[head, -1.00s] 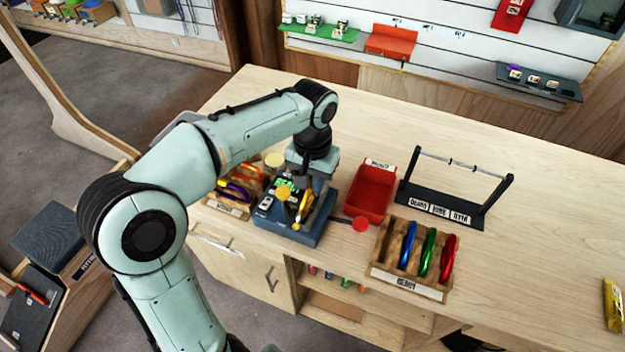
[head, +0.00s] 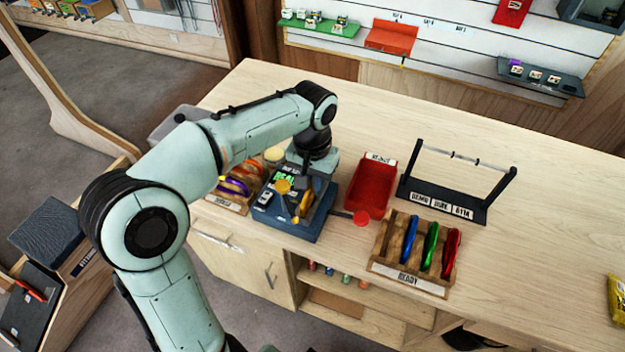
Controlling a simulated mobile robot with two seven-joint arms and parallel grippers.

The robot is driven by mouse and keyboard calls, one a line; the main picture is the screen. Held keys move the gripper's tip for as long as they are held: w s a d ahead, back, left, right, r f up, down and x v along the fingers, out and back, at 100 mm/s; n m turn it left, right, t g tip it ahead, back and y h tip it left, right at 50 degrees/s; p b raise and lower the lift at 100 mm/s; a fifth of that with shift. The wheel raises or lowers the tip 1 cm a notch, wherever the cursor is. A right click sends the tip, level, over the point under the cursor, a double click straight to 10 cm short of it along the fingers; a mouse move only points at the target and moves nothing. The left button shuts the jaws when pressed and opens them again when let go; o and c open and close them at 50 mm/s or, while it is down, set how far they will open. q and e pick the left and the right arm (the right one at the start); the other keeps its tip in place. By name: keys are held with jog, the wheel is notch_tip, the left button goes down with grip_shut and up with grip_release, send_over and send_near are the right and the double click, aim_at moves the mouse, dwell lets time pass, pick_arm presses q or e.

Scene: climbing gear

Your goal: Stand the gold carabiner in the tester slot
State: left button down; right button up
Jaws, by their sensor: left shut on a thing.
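The gold carabiner (head: 307,202) is at the right part of the blue-grey tester (head: 312,232), partly hidden by my gripper. My left gripper (head: 305,192) reaches down from above and is shut on the carabiner. The carabiner looks roughly upright at the slot, but the slot is hidden, so I cannot tell how deep it sits. The tester has a lit green display (head: 286,179), a yellow round knob (head: 283,186) and a lever with a red knob (head: 361,219) on its right. My right gripper is not in view.
A red tray (head: 371,190) stands right of the tester. A wooden rack (head: 409,283) labelled READY holds blue, green and red carabiners. A second rack (head: 232,188) with purple and orange ones is left. A dark stand with a bar (head: 442,205) is behind right.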

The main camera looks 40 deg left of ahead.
pick_arm(q)
jog(key=shift+f+b, duration=0.35)
jog(key=shift+f, duration=0.3)
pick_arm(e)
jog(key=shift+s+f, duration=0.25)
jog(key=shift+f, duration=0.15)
pick_arm(q)
jog(key=c, duration=1)
grip_release()
jog(key=shift+r, duration=0.15)
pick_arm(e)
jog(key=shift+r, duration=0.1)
pick_arm(q)
notch_tip(320, 180, up, 13)
jog(key=p, duration=0.3)
jog(key=shift+r, duration=0.15)
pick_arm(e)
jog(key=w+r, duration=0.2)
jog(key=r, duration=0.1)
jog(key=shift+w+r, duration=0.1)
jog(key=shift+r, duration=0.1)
